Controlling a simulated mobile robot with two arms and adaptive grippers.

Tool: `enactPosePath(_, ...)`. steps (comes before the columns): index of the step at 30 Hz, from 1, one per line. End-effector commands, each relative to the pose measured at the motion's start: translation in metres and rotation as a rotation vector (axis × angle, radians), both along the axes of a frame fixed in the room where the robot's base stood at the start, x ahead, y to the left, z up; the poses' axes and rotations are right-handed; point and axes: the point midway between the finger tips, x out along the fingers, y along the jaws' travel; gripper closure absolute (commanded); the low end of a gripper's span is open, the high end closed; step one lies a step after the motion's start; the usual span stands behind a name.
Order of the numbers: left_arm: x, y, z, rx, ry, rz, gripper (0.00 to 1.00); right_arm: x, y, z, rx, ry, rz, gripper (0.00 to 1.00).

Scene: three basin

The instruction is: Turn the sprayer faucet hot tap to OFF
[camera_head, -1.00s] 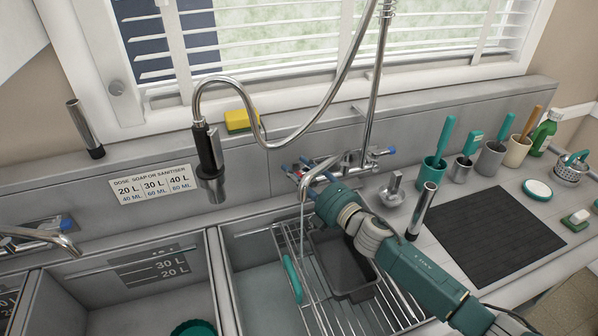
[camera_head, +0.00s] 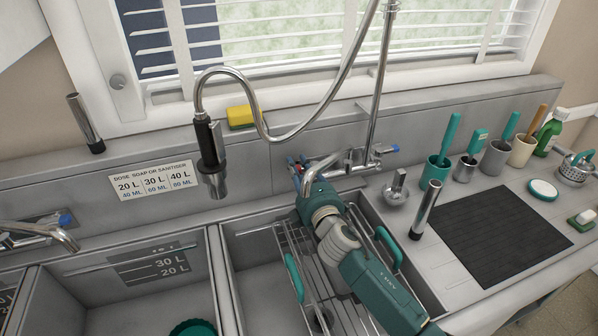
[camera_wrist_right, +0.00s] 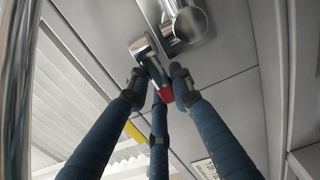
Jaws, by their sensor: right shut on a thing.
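The sprayer faucet (camera_head: 345,160) is chrome and mounted on the back wall, with a blue-marked tap (camera_head: 386,149) at its right end. My right gripper (camera_head: 298,168) is at its left end. In the right wrist view, the hot tap (camera_wrist_right: 148,55) is a chrome lever with a red tip, and the three blue fingers of my right gripper (camera_wrist_right: 158,86) are shut around that tip. In the head view the hot tap is mostly hidden by my gripper. My left gripper is out of view.
A sprayer head (camera_head: 211,160) hangs from a curved hose left of my right gripper. A wire rack (camera_head: 300,265) sits in the sink below my arm. A chrome upright tube (camera_head: 424,210) and a dark mat (camera_head: 500,235) are to the right. A yellow sponge (camera_head: 241,117) lies on the ledge.

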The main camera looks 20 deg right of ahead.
Motion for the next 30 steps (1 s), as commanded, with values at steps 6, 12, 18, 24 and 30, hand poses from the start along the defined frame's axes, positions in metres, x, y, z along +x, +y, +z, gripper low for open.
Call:
enactPosePath(6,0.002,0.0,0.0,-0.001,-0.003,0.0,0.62,0.001,-0.003,0.001,-0.005,0.001,-0.012,1.0)
enactPosePath(12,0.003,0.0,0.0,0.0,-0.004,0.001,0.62,0.001,-0.003,0.001,-0.004,0.001,-0.011,0.58)
enactPosePath(18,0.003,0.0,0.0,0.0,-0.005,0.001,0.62,0.0,-0.002,0.0,-0.002,0.001,-0.008,0.58)
enactPosePath(24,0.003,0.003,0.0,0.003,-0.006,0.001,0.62,-0.009,-0.002,-0.001,-0.002,0.003,-0.007,0.58)
enactPosePath(30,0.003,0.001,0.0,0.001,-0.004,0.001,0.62,-0.047,-0.003,-0.002,-0.001,0.004,-0.006,0.58)
